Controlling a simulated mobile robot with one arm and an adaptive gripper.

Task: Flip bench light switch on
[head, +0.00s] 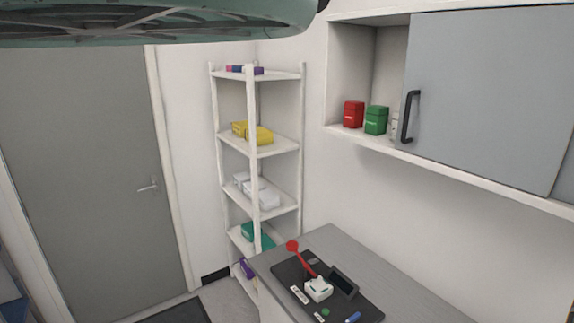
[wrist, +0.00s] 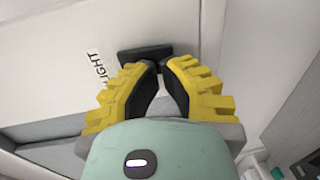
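The bench light switch shows in the wrist view as a dark plate (wrist: 146,54) on a pale surface, just beyond my fingertips. A label (wrist: 98,68) reading "LIGHT", upside down in the picture, is to its left. My gripper (wrist: 161,67) has yellow fingers with black pads; the tips come together in front of the plate's lower right part, with nothing held. I cannot tell whether they touch the switch. The switch's lever and its position are hidden or too dark to make out. The head view shows neither the gripper nor the switch.
In the head view, a grey bench (head: 345,250) carries a black tray (head: 367,307) with a red-ended tool and small items. A shelf rack (head: 253,150) stands in the corner, beside a grey door (head: 85,170). A wall cabinet (head: 485,95) hangs above the bench.

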